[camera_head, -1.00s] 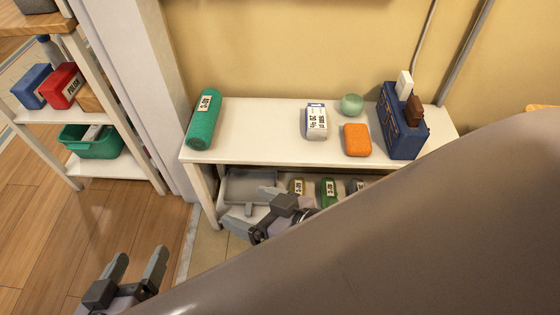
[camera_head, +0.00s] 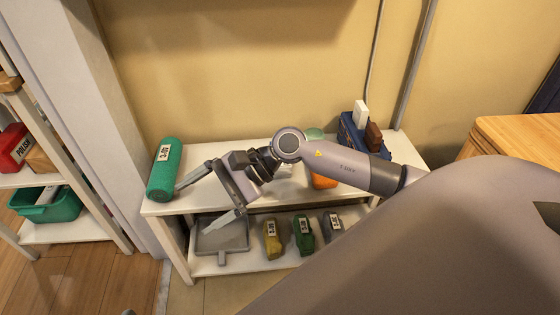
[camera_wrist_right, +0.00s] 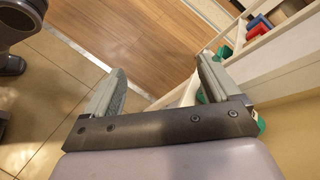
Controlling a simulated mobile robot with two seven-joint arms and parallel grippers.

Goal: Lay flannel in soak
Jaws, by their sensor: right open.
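I cannot tell for sure which object is the flannel or the soak; the small labels are unreadable. A green labelled roll (camera_head: 165,165) lies at the left end of the white bench top. Yellow (camera_head: 272,238), green (camera_head: 304,236) and grey (camera_head: 333,226) labelled soft-looking pieces sit on the bench's lower shelf, right of a grey shallow pan (camera_head: 222,238). My right gripper (camera_head: 196,206) is open and empty at the bench's front left, with one finger near the roll; contact is unclear. It also shows open in the wrist view (camera_wrist_right: 158,92). Only a possible left fingertip shows at the bottom edge.
My right arm crosses the bench, partly hiding an orange block (camera_head: 322,181) and a pale green round item (camera_head: 314,134). A blue caddy (camera_head: 352,133) stands at the right. A left rack holds a green tub (camera_head: 47,204) and red box (camera_head: 13,148). Floor at front left is clear.

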